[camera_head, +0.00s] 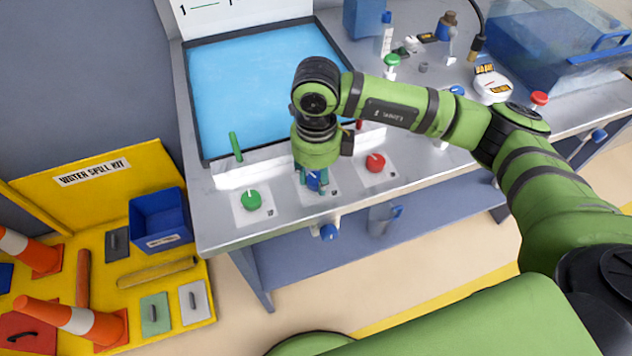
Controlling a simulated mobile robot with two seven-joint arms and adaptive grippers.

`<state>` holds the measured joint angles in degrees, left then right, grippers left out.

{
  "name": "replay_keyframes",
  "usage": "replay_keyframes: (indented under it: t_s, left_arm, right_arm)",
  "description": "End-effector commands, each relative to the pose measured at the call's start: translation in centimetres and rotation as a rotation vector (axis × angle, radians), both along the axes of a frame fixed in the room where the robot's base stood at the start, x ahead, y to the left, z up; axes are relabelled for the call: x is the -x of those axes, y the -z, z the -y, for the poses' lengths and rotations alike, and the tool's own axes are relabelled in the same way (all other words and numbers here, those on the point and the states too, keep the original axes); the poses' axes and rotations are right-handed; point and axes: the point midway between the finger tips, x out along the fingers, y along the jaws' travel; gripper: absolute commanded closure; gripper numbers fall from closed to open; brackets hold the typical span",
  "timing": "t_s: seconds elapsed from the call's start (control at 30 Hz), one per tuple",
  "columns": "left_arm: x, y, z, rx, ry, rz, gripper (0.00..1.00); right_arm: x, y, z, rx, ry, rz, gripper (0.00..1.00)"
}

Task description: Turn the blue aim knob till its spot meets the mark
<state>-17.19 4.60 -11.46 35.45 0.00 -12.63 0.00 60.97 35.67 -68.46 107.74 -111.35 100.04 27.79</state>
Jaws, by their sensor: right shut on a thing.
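The blue aim knob (313,183) sits on a white plate at the front edge of the metal bench, between a green knob (251,200) and a red knob (375,162). My right gripper (314,186) points down over the blue knob and is shut on it. The fingers and wrist hide most of the knob. Behind it lies a bright blue screen-like panel (240,85) in a dark frame, partly hidden by my arm. I cannot make out a spot or its mark on the panel. My left gripper is not in view.
A yellow spill kit tray (190,335) with orange cones and a blue bin (160,220) stands left of the bench. Bottles, a white round device (492,84) and a clear blue tank (550,60) are on the right of the bench. A blue tap-like handle (328,231) juts from the front.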

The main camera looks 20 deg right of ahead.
Motion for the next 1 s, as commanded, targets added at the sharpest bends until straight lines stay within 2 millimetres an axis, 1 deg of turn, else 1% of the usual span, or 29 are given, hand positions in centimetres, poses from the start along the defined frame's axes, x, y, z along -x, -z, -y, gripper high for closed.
replay_keyframes:
  t_s: [0.03,0.3,0.53,0.93,0.97,1.0]
  left_arm:
    - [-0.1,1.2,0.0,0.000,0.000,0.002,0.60]
    - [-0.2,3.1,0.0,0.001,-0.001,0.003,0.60]
    - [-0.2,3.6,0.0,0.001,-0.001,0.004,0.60]
    - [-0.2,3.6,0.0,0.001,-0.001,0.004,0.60]
    - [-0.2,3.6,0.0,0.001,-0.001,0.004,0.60]
    - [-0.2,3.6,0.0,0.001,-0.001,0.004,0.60]
  right_arm:
    - [0.0,0.6,0.0,0.001,-0.033,0.001,0.96]
    - [0.0,0.4,0.1,0.003,-0.170,-0.002,0.96]
    - [0.1,0.2,0.1,0.003,-0.220,-0.004,0.96]
    - [0.1,0.1,0.1,0.003,-0.225,-0.005,0.96]
    - [0.1,0.1,0.1,0.003,-0.225,-0.005,0.60]
    - [0.1,0.1,0.1,0.003,-0.225,-0.005,0.44]
